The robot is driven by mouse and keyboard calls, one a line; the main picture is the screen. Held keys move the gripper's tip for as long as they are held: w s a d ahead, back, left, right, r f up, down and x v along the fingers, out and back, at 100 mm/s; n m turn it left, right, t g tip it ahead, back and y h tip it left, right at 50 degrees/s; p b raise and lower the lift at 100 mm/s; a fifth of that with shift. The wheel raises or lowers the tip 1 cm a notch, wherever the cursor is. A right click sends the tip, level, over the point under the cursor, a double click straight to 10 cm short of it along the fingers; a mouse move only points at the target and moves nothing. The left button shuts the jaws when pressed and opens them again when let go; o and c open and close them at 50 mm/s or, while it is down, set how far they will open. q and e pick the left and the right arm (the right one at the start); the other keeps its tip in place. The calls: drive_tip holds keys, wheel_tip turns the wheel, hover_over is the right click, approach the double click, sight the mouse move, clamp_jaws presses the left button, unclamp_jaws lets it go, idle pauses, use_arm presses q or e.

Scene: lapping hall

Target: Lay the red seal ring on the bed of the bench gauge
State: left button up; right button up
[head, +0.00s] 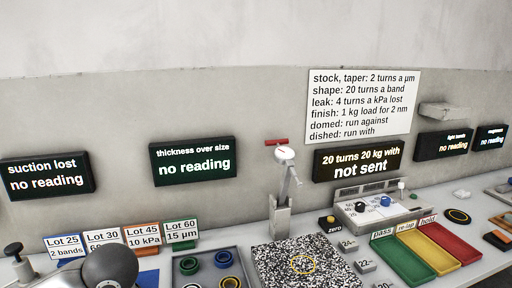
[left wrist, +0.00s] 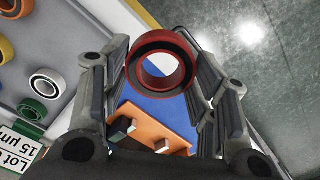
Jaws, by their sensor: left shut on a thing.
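The red seal ring (left wrist: 162,62), with a dark inner band, is held between the two fingers of my left gripper (left wrist: 160,75) in the left wrist view. It is above a blue mat and an orange block. In the head view a rounded dark grey part of my left arm shows at the bottom left; the fingers and the red ring are hidden there. The bench gauge (head: 282,195) stands at the centre of the head view, with a dial and a speckled black-and-white bed (head: 268,262). A thin yellow circle (head: 303,265) shows on the bed. My right gripper is out of view.
A grey tray (head: 240,268) with green, blue and other rings lies left of the bed. Lot cards (head: 181,232) stand behind. Right of the bed are a zero button (head: 327,222), small weights (head: 365,266), a control box (head: 375,207) and green, yellow and red bins (head: 402,257).

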use_arm(q)
drive_tip(key=m, duration=0.6)
drive_tip(key=s+d+m, duration=0.1)
drive_tip(key=m, duration=0.3)
drive_tip(key=shift+f, duration=0.3)
